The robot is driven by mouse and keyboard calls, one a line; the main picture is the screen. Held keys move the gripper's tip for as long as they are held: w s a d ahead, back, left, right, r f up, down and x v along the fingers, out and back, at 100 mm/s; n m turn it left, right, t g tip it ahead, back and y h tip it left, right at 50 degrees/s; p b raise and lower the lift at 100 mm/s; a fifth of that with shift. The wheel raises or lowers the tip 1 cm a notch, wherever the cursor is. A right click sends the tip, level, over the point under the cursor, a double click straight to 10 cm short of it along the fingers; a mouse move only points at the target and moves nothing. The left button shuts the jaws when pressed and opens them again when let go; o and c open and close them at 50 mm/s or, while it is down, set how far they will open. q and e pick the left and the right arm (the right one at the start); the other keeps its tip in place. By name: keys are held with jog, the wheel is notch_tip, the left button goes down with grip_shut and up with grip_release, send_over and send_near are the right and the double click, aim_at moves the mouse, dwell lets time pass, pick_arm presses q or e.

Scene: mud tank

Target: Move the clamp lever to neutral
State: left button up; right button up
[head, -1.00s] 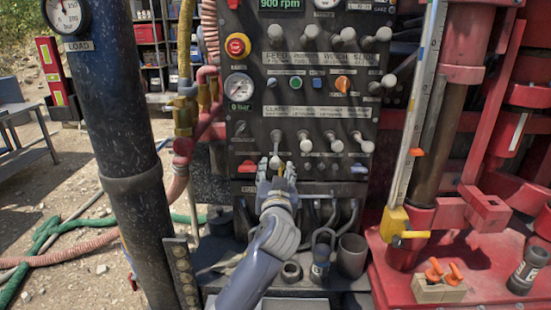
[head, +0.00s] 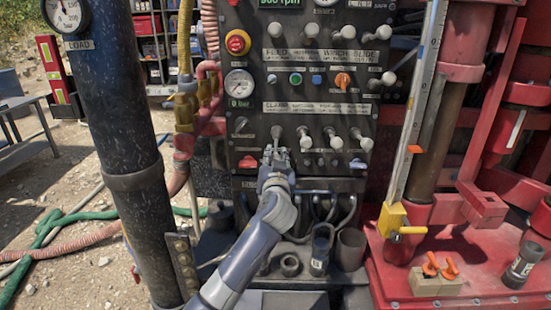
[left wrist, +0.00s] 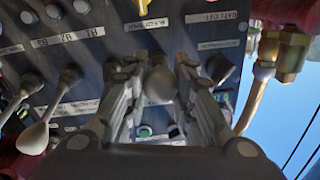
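The clamp lever (head: 276,132) is at the left end of the lower lever row on the black control panel (head: 252,150), under the CLAMP label. My left gripper (head: 275,151) is at this lever in the head view and covers its lower end. In the left wrist view, the lever's pale rounded knob (left wrist: 160,84) sits between the two fingers of my left gripper (left wrist: 160,75). My right gripper is out of view.
Other levers (head: 335,142) stand close to the right in the same row. A red knob (head: 248,162) is below left. A dark column (head: 125,120) stands left of my arm. A red deck (head: 400,275) with a yellow-based gauge rail (head: 393,218) is at right.

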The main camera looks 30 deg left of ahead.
pick_arm(q)
jog(key=shift+w+a+r+p, duration=0.1)
jog(key=shift+r+p, duration=0.35)
jog(key=shift+r, duration=1)
jog(key=shift+w+r+p, duration=0.1)
jog(key=shift+r+p, duration=0.3)
jog(key=shift+r, duration=1.05)
grip_shut()
jog(key=shift+f, duration=0.1)
jog(key=o, duration=1.1)
grip_release()
jog(key=shift+s, duration=0.1)
jog(key=shift+c, duration=0.2)
jog(key=shift+s, duration=0.2)
jog(key=shift+w+f, duration=0.1)
jog(key=shift+f, duration=0.05)
jog(key=v, duration=1.2)
